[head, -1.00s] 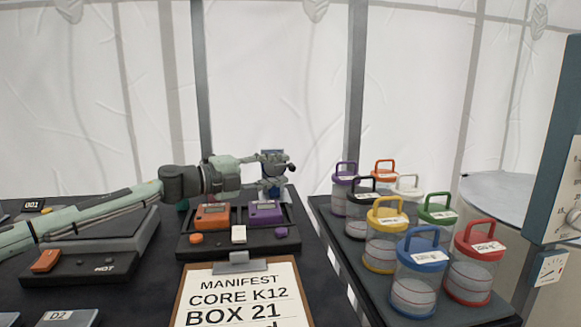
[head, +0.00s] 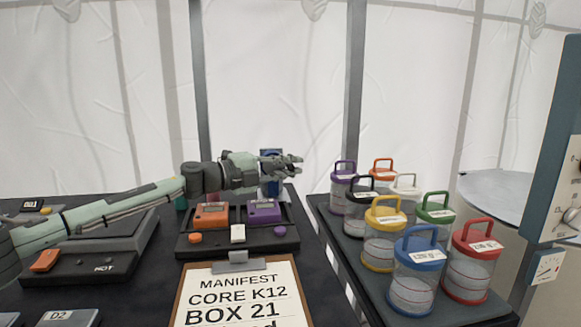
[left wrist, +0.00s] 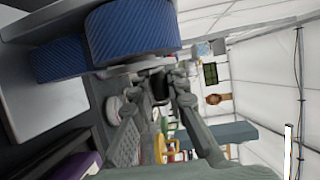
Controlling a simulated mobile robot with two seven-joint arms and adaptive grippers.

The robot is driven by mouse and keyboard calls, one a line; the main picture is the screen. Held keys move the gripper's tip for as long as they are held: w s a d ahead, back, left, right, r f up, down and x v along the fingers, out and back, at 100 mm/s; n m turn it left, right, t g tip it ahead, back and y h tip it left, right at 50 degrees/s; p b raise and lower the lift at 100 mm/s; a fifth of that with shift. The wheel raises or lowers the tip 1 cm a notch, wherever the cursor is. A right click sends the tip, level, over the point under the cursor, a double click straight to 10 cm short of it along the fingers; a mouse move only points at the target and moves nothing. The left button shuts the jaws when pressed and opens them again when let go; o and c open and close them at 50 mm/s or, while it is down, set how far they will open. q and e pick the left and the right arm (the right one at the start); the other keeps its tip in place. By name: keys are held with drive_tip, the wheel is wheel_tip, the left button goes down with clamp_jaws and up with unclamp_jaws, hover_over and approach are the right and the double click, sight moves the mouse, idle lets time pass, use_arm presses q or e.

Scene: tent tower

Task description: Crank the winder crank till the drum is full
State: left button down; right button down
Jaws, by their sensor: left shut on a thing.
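The winder (head: 268,186) is a blue thing at the back of the table in the head view, mostly hidden behind my left gripper. In the left wrist view its ribbed blue drum (left wrist: 135,28) shows large at the top, beside the fingers. My left gripper (head: 292,163) reaches across in front of the winder from the left. In the left wrist view, my left gripper (left wrist: 160,92) has its fingers closed around a small dark piece (left wrist: 160,84), which appears to be the crank handle. How full the drum is cannot be told. My right gripper is out of view.
A dark tray with an orange box (head: 211,215) and a purple box (head: 264,212) sits below the arm. A clipboard (head: 238,290) lies in front. Several lidded jars, including a blue-lidded jar (head: 417,275), stand on a rack to the right.

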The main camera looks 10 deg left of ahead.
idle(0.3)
use_arm(q)
drive_tip(key=shift+g+y, duration=0.3)
